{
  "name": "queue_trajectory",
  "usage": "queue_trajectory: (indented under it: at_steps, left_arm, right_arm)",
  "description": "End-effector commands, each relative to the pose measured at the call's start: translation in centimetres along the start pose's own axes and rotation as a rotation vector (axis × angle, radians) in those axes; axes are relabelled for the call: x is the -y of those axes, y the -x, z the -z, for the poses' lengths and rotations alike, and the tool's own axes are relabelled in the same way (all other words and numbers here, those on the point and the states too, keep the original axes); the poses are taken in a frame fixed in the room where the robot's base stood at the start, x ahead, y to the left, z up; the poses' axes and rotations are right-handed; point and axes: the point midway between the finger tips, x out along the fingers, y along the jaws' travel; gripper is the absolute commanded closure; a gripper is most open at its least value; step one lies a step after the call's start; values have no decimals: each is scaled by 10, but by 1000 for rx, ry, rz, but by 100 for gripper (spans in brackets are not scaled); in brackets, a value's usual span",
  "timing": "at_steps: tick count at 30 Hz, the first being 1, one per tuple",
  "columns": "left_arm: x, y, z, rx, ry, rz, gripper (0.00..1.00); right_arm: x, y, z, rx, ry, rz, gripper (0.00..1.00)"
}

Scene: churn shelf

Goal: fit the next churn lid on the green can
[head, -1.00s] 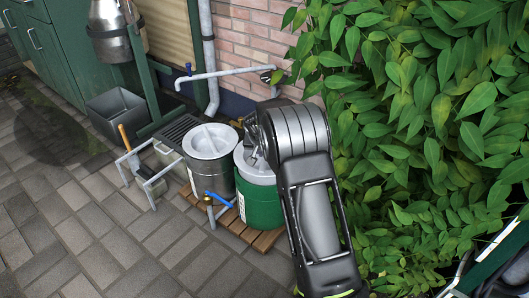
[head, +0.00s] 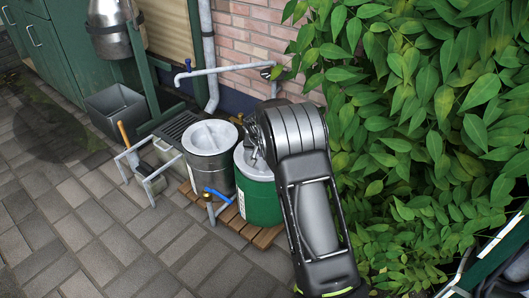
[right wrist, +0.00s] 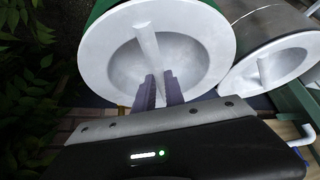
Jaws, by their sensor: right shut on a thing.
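The green can (head: 261,205) stands on a wooden slatted board, beside the grey metal can. A pale grey dished lid (head: 242,157) is at the mouth of the green can; I cannot tell whether it is fully seated. My right gripper (head: 258,152) reaches over it from the right, and the arm hides part of the lid. In the right wrist view the fingers (right wrist: 160,90) are shut on the bar handle of the lid (right wrist: 205,40), with a strip of the green can (right wrist: 98,10) behind the rim. My left gripper is out of view.
The grey metal can (head: 210,178) with its own pale lid (head: 209,137) stands close on the left. A tap with a blue handle (head: 216,194) is in front. A pipe (head: 225,71) runs behind. Leaves (head: 420,120) crowd the right; front paving is clear.

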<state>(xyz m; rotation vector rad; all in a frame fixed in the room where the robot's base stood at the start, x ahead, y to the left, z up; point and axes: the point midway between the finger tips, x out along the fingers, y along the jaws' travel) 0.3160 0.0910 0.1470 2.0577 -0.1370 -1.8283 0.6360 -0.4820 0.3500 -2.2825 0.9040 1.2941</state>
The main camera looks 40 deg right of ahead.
Motion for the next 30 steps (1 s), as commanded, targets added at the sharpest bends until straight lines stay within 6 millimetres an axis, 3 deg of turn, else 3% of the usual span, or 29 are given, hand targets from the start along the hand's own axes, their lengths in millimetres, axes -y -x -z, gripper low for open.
queue_trajectory:
  at_steps: [30]
  left_arm:
    - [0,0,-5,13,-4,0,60]
  right_arm:
    - [1,-9,-4,-5,0,2,100]
